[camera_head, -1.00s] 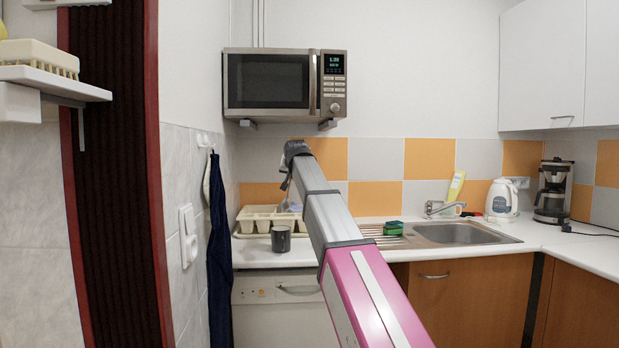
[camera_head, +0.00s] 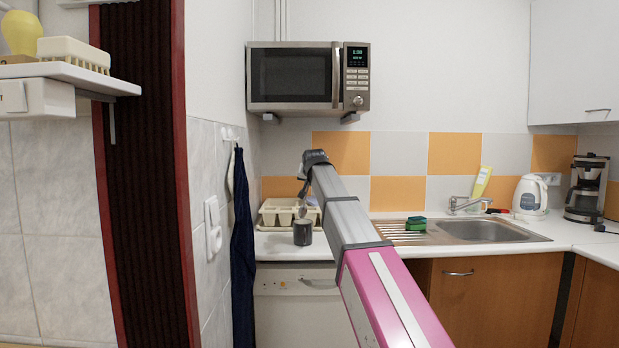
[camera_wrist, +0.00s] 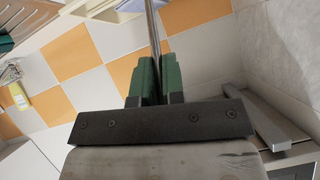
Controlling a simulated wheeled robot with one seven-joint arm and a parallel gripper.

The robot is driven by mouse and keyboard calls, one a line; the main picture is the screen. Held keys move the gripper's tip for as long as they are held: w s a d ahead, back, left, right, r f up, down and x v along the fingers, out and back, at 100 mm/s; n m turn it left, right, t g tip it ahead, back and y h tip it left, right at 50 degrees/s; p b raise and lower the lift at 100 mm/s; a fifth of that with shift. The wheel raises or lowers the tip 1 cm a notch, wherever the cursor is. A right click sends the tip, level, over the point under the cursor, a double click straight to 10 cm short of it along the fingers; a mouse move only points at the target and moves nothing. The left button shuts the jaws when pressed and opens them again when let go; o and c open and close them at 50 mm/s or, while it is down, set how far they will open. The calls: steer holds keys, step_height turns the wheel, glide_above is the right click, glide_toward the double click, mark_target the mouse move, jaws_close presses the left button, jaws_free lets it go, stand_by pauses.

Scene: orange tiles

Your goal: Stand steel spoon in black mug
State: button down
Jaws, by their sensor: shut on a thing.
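The black mug (camera_head: 303,233) stands upright on the white counter in the head view, in front of the beige rack. My gripper (camera_wrist: 159,72) is shut on the steel spoon (camera_wrist: 152,22); in the wrist view its green fingers pinch the thin shiny handle, which runs out of the top edge. In the head view, my gripper (camera_head: 303,189) points down above the mug, largely hidden by my wrist. The spoon is small there, and I cannot tell whether its lower end is above, behind or inside the mug. The mug does not show clearly in the wrist view.
A beige rack (camera_head: 267,216) stands behind the mug. A green sponge (camera_head: 416,223) lies by the sink (camera_head: 480,230). The microwave (camera_head: 308,77) hangs above on the wall. A dark blue cloth (camera_head: 243,245) hangs left of the counter. The kettle (camera_head: 530,198) and coffee maker (camera_head: 587,188) stand right.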

step_height(320, 180, down, 8)
stand_by(1.0)
steer(key=c, duration=1.1)
jaws_free()
steer(key=v, duration=1.1)
steer(key=shift+f, duration=0.1)
